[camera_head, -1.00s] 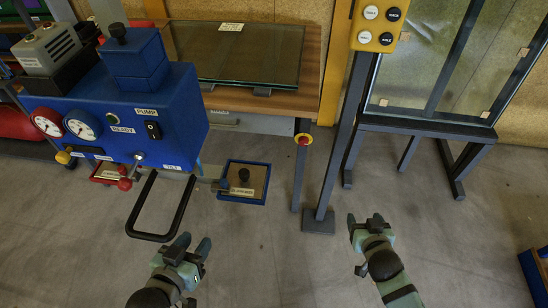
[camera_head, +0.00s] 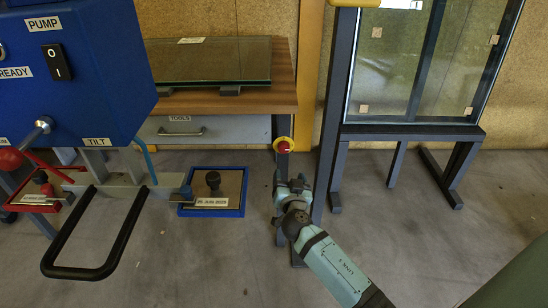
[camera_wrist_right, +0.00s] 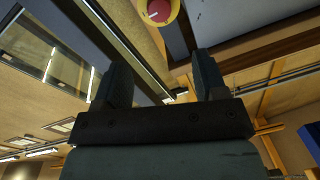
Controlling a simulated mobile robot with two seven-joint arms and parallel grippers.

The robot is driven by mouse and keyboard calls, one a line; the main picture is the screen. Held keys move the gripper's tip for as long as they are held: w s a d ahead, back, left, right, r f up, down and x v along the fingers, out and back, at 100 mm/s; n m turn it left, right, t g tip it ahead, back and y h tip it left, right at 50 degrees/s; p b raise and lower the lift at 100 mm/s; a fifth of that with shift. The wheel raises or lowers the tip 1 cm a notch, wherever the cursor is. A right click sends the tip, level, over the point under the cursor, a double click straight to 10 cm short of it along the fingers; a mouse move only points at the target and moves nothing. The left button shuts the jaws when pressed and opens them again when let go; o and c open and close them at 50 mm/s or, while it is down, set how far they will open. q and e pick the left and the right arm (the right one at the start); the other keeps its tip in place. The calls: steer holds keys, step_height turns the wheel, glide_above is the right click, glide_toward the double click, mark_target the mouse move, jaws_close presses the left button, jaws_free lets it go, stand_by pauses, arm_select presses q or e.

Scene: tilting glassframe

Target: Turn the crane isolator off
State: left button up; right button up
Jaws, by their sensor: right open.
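A red rotary knob on a round yellow base, seemingly the crane isolator (camera_head: 283,145), sits on the dark post at the right front of the wooden bench. It also shows at the top edge of the right wrist view (camera_wrist_right: 158,11), partly cut off. My right gripper (camera_head: 292,184) is just below the knob in the head view. In the right wrist view my right gripper's fingers (camera_wrist_right: 162,80) stand apart with nothing between them, and the knob lies beyond the fingertips. My left gripper is not in view.
The blue pump unit (camera_head: 95,90), with a black rocker switch (camera_head: 57,62) and black loop handle (camera_head: 80,272), stands at left. A blue-edged tray (camera_head: 212,212) lies left of my gripper. A dark post (camera_head: 335,110) and glass frame (camera_head: 410,131) stand to the right.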

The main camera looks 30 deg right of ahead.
mark_target(284, 149)
steer(key=b+x, duration=0.1)
steer(key=x, duration=1.2)
steer(key=shift+r+b, duration=0.1)
steer(key=shift+b, duration=0.2)
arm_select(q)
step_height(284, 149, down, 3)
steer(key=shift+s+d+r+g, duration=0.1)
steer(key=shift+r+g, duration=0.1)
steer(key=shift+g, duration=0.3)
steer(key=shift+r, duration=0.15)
arm_select(e)
steer(key=c, duration=0.9)
